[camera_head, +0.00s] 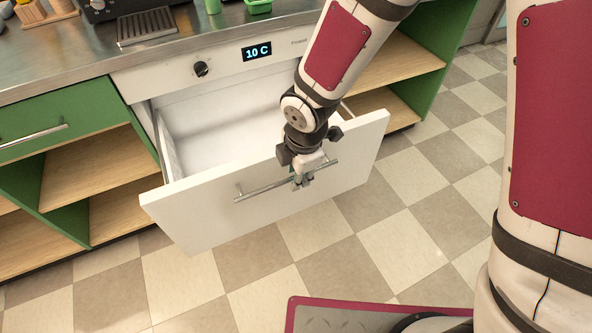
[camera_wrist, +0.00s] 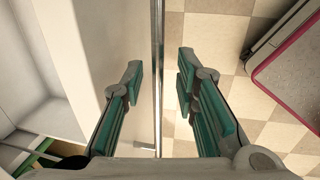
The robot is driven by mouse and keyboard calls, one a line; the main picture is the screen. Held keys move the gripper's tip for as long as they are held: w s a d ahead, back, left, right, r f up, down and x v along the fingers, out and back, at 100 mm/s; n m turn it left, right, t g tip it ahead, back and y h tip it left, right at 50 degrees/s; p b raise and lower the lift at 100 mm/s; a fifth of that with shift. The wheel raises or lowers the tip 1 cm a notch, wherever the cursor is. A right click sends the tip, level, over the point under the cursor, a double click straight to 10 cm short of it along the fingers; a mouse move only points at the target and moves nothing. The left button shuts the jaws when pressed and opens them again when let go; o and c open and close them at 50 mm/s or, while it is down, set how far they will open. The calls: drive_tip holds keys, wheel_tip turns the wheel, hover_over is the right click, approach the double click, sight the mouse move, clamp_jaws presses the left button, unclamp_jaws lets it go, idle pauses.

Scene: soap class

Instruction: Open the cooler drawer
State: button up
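The cooler drawer (camera_head: 185,218) is white and stands pulled well out from the cabinet, its pale inside bare where it shows. Its front carries a long metal bar handle (camera_head: 257,190). Above it is the white cooler panel with a display (camera_head: 257,51) reading 10 C. My gripper (camera_head: 301,180) is at the right part of the handle, pointing down. In the wrist view the gripper (camera_wrist: 160,75) has its teal-padded fingers spread apart. The handle bar (camera_wrist: 158,35) runs between them with a gap on both sides. The fingertips are partly hidden in the head view.
A green drawer (camera_head: 60,118) and open wooden shelves (camera_head: 90,180) lie left of the cooler, with more shelves (camera_head: 395,65) right. The metal counter (camera_head: 60,60) holds a drip tray and green items. Checkered floor (camera_head: 380,235) before the drawer is clear up to my base.

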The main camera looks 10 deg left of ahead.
drive_tip(key=shift+r, duration=0.1)
wheel_tip(320, 180, up, 12)
drive_tip(key=s+d, duration=0.1)
drive_tip(key=s, duration=0.1)
idle(0.4)
drive_tip(key=shift+d, duration=0.15)
drive_tip(key=s+d+r+m+h, duration=0.1)
drive_tip(key=s+d+r+m, duration=0.3)
drive_tip(key=d+m, duration=0.3)
drive_tip(key=s+d+r+m+h, duration=0.25)
drive_tip(key=d+r+m, duration=0.2)
drive_tip(key=d, duration=0.35)
drive_tip(key=s+d+r+m+g+y, duration=0.1)
drive_tip(key=s+d+r+m, duration=0.1)
drive_tip(key=s+d+m, duration=0.35)
drive_tip(key=s+d+r+m+y, duration=0.1)
drive_tip(key=s+d+r+m, duration=0.1)
drive_tip(key=s+m, duration=0.7)
wheel_tip(320, 180, up, 24)
drive_tip(key=s+n+t+p, duration=0.1)
drive_tip(key=t+p, duration=0.2)
drive_tip(key=p, duration=1.9)
drive_tip(key=shift+s+a+n+p, duration=0.15)
drive_tip(key=shift+s+n+p, duration=0.2)
drive_tip(key=shift+n, duration=0.05)
